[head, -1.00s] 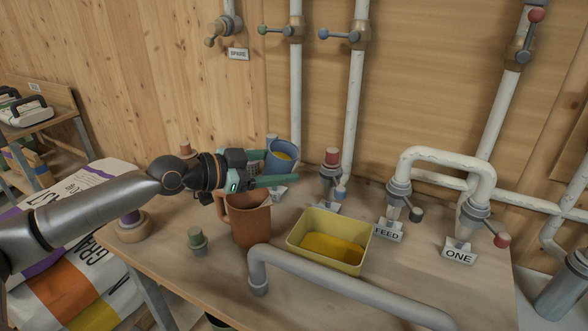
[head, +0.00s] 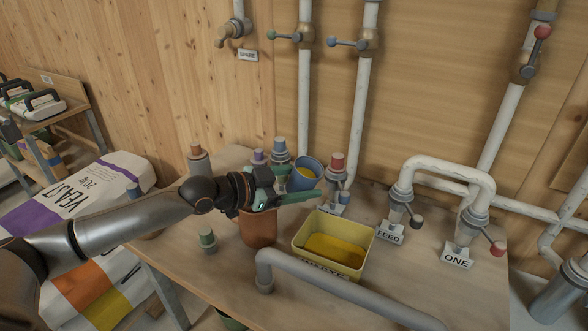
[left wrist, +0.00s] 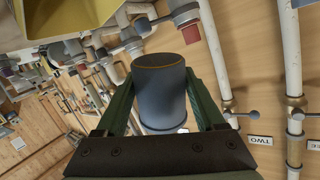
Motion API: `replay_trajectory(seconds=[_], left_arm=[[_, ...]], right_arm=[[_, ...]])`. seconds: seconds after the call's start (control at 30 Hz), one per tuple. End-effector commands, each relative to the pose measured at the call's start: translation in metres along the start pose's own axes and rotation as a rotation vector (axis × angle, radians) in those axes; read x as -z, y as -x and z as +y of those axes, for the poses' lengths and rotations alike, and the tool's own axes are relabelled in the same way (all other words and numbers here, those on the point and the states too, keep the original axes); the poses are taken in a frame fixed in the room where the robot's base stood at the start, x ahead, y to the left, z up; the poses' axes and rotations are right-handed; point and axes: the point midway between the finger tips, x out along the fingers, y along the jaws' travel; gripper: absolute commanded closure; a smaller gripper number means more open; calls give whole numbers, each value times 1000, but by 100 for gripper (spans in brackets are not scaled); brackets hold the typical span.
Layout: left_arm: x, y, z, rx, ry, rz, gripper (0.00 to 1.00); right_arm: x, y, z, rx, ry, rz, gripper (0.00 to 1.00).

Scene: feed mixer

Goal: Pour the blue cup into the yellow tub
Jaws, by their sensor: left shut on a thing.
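The blue cup (head: 301,181) has yellow contents showing inside its rim and looks close to upright. My left gripper (head: 302,190) is shut on it, with green fingers on either side; the cup (left wrist: 160,95) also shows between them in the left wrist view. The cup is in the air, behind and a little left of the yellow tub (head: 314,262) in the head view. The tub stands on the table and holds yellow material. Part of the tub (left wrist: 60,20) shows at the top left of the wrist view. My right gripper is not in view.
A brown jug (head: 258,230) stands left of the tub, just below my left gripper. A grey pipe (head: 340,290) runs across in front of the tub. Pipes with valves and a FEED sign (head: 389,234) stand to the right. Several capped posts stand behind on the wooden table.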

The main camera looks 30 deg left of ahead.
Motion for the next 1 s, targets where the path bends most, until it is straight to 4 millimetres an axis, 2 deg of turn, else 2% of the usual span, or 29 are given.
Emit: replay_trajectory(seconds=[0.07, 0.43, 0.67, 1.0], left_arm=[[5, -2, 4, 1, 3, 3, 90], [9, -16, 25, 2, -1, 0, 90], [16, -18, 28, 10, -169, -110, 90], [11, -17, 25, 33, -590, -392, 90]], right_arm=[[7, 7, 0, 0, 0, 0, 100], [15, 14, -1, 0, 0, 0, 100], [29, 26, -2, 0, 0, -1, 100], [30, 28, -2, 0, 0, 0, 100]])
